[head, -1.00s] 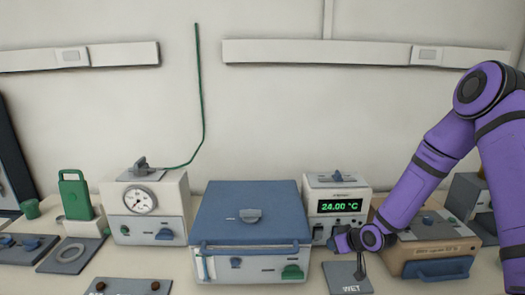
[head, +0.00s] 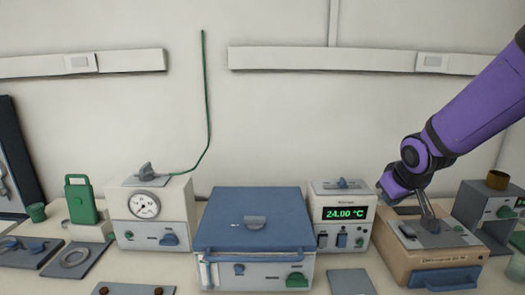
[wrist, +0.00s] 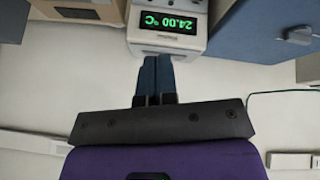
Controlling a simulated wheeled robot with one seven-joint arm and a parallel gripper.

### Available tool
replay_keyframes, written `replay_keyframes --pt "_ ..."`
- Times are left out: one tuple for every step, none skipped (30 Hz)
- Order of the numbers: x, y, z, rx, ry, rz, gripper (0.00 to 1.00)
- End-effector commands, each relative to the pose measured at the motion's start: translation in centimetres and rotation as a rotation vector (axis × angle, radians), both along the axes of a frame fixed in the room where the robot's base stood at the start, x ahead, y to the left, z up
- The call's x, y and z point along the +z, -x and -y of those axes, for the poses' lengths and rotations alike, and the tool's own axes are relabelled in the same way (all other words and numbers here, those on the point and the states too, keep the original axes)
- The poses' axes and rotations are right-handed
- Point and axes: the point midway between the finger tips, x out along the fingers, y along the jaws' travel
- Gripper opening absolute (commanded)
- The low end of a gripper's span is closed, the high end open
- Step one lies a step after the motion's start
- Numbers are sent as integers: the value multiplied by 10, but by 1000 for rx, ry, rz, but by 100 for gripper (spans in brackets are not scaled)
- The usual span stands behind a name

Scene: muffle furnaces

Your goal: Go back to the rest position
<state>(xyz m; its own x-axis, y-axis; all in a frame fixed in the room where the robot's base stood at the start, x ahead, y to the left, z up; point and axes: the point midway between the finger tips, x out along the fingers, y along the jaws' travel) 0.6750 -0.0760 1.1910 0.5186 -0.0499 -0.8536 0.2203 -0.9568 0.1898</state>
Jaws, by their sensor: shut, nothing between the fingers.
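My gripper (wrist: 157,62) shows in the wrist view with its two blue fingers together and nothing between them. In that upside-down view, the fingertips point toward the white controller with a green "24.00 °C" display (wrist: 168,22). In the head view, my purple arm comes in from the right, and its wrist end is above and right of the controller (head: 342,240), over the back left of the tan box (head: 395,262). The fingers are hard to make out there. A grey lever-like bar (head: 427,208) rises from the tan box's top beside my wrist.
The blue-lidded furnace (head: 275,210) stands in the middle, lid shut. A white dial unit (head: 180,205) with a green cable is left of it. A grey stand (head: 475,205) is at the right.

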Motion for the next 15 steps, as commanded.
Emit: replay_keyframes --pt "15 12 0 -16 5 4 0" --pt "21 19 1 -28 6 2 0" --pt "30 28 2 -44 6 0 0" --pt "37 35 2 -54 6 -1 0" --pt "43 43 2 -65 6 -4 0" --pt "51 53 2 -80 2 -6 0" --pt "56 60 2 -91 0 -9 0" --pt "62 68 3 -101 -2 -11 0" --pt "68 79 2 -114 -9 -14 0" --pt "73 87 2 -123 -13 -15 0" --pt "79 95 2 -132 -17 -17 0" --pt "85 106 2 -146 -26 -20 0" --pt "89 115 2 -154 -32 -23 0" --pt "93 123 1 -162 -39 -25 0" --pt "98 134 1 -172 -49 -28 0"
